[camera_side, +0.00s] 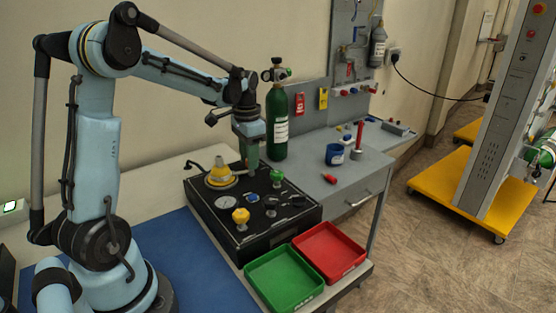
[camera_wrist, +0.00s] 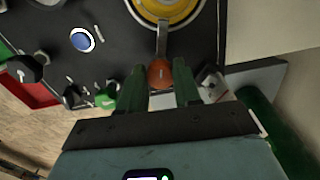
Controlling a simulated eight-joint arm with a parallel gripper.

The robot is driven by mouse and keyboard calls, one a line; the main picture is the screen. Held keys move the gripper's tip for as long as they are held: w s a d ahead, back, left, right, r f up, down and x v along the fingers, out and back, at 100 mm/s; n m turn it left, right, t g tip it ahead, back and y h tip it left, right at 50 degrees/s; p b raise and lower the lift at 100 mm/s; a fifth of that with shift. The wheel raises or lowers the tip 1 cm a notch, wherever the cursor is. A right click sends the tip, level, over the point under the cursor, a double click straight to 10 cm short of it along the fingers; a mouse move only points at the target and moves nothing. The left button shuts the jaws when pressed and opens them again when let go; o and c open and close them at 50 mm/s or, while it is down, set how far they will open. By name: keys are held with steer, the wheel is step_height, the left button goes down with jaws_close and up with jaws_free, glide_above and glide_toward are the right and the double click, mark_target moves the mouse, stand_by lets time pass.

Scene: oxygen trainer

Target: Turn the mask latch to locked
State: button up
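The black trainer box (camera_side: 252,212) carries a yellow cone-shaped mask (camera_side: 221,172) on a round base. In the wrist view the mask's yellow ring (camera_wrist: 166,8) shows at the top edge. A grey lever with an orange knob, which looks like the mask latch (camera_wrist: 160,74), points from the ring toward my gripper. My gripper (camera_wrist: 158,68) has its green fingers apart, one tip on each side of the orange knob. I cannot tell whether either finger touches it. In the side view my gripper (camera_side: 251,158) points down behind the mask and hides the latch.
A green oxygen cylinder (camera_side: 277,122) stands close behind my gripper. The box also bears a yellow knob (camera_side: 241,216), a green knob (camera_side: 277,176) and a blue button (camera_wrist: 82,39). Green (camera_side: 270,294) and red (camera_side: 358,257) trays sit in front. A blue cup (camera_side: 335,155) stands right.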

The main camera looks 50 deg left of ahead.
steer(key=o, duration=0.4)
step_height(320, 180, up, 12)
stand_by(0.7)
steer(key=s+d+f+t, duration=0.3)
steer(key=s+d, duration=0.1)
steer(key=d, duration=0.5)
steer(key=s+d+f+t, duration=0.4)
steer(key=d, duration=0.6)
steer(key=shift+d+f+n, duration=0.2)
steer(key=shift+d+n, duration=0.05)
steer(key=shift+n, duration=0.15)
